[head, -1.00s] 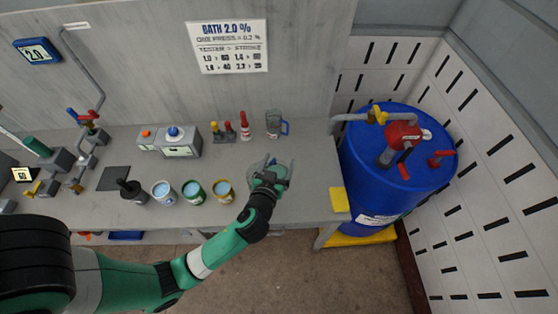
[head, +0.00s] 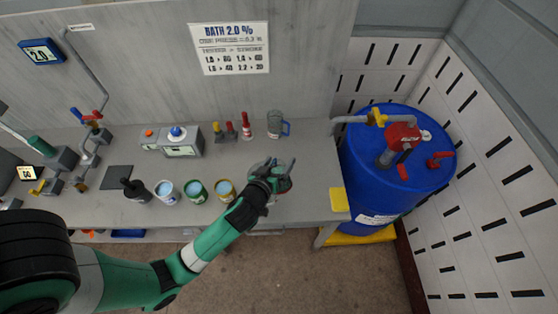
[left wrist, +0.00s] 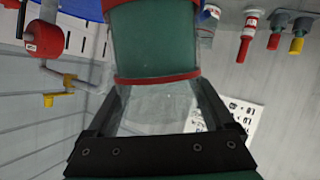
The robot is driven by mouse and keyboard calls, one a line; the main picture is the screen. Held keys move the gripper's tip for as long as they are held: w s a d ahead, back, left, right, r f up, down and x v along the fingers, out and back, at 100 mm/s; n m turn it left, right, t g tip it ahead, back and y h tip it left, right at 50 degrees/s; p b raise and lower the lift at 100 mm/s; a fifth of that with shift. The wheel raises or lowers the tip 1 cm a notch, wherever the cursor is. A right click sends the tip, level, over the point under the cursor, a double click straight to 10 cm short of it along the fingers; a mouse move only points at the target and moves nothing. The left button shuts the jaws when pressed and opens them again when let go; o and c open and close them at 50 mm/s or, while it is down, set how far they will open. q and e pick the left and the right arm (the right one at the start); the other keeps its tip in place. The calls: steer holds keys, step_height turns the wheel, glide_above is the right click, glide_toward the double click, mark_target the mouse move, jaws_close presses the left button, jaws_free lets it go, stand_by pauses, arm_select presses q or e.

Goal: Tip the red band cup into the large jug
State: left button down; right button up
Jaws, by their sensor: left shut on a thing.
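My left gripper (head: 276,174) is shut on the red band cup (head: 284,184) above the right part of the bench. In the left wrist view the clear cup (left wrist: 157,105) sits between the fingers, with red bands and a dark green part. The cup's mouth and its exact tilt are hard to tell. The large jug (head: 275,124), clear with a blue handle, stands upright on the bench behind the gripper, apart from the cup. My right gripper is not in view.
A red-topped bottle (head: 246,127) stands left of the jug. A blue drum (head: 376,190) with taps stands beyond the bench's right end.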

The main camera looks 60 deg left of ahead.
arm_select(q)
steer(key=shift+a+r+n+h+p, duration=0.2)
steer(key=shift+r+n+h+p, duration=0.25)
steer(key=shift+p, duration=0.35)
steer(key=shift+s+a+f+n+h, duration=0.2)
steer(key=shift+f+n+h, duration=0.25)
steer(key=shift+f+n, duration=0.2)
steer(key=shift+a+r+n+t+h+p, duration=0.1)
steer(key=shift+r+n+t+h+p, duration=0.3)
steer(key=shift+p, duration=0.55)
steer(key=shift+s+a+f+n+h, duration=0.15)
steer(key=shift+f+n+h, duration=0.25)
steer(key=shift+f+n, duration=0.35)
steer(key=shift+a+f+n+t+h+b, duration=0.15)
steer(key=shift+f+n+t+h+b, duration=0.35)
steer(key=shift+b, duration=0.25)
steer(key=shift+s+a+r+n+h, duration=0.1)
steer(key=shift+a+n+h, duration=0.2)
steer(key=shift+n, duration=0.15)
steer(key=shift+s+a+f+n+t+h+b, duration=0.15)
steer(key=shift+f+n+t+h+b, duration=0.4)
steer(key=shift+b, duration=0.65)
steer(key=shift+s+a+n+t+h+b, duration=0.1)
steer(key=shift+a+n+t+h+b, duration=0.2)
steer(key=shift+n, duration=0.35)
steer(key=shift+r, duration=0.15)
